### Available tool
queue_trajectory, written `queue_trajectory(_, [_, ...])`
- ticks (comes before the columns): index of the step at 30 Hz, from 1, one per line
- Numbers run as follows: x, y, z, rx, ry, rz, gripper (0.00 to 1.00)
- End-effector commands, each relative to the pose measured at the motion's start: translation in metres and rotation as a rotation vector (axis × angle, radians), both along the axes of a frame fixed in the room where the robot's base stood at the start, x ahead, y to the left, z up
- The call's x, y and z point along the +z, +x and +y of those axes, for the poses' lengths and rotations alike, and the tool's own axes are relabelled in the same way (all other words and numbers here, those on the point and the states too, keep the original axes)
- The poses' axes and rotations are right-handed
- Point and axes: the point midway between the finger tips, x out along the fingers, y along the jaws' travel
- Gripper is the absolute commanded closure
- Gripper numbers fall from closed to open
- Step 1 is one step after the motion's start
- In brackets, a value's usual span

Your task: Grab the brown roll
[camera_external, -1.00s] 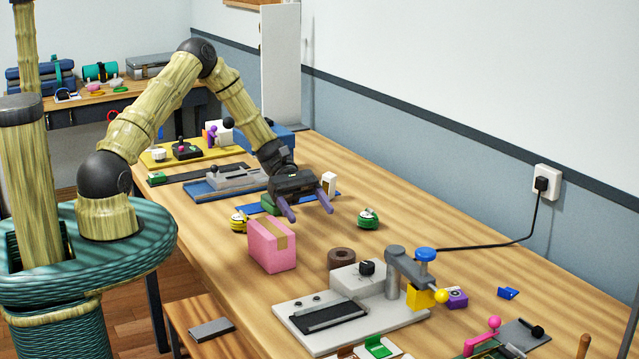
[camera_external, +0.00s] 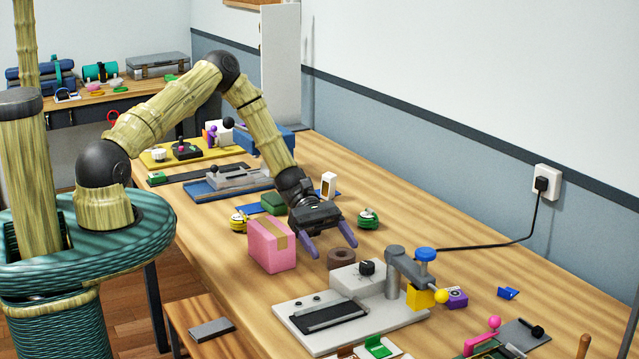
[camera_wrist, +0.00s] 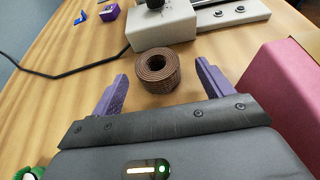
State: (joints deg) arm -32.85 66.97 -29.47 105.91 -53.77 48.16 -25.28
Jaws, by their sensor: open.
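The brown roll (camera_external: 341,258) lies flat on the wooden table, its round hole facing up. In the wrist view the roll (camera_wrist: 157,72) sits just ahead of my gripper, between the lines of its two purple fingers. My gripper (camera_external: 331,250) is open and empty, low over the table behind the roll in the external view. In the wrist view the fingertips of my gripper (camera_wrist: 162,70) stand apart on either side of the roll, not visibly touching it.
A pink box (camera_external: 270,245) stands close to the left of the roll. A grey machine (camera_external: 350,305) with a lever stands just in front of it. A green tape dispenser (camera_external: 368,218) is behind it to the right.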

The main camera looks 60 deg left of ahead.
Motion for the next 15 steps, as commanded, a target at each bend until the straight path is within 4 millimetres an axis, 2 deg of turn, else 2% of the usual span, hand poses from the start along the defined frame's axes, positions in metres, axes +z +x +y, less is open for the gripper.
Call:
queue_trajectory(3, [-0.0027, 0.0001, -0.0091, -0.001, -0.001, -0.001, 0.21])
queue_trajectory(15, [-0.0041, 0.0007, -0.0146, -0.001, 0.000, 0.000, 0.21])
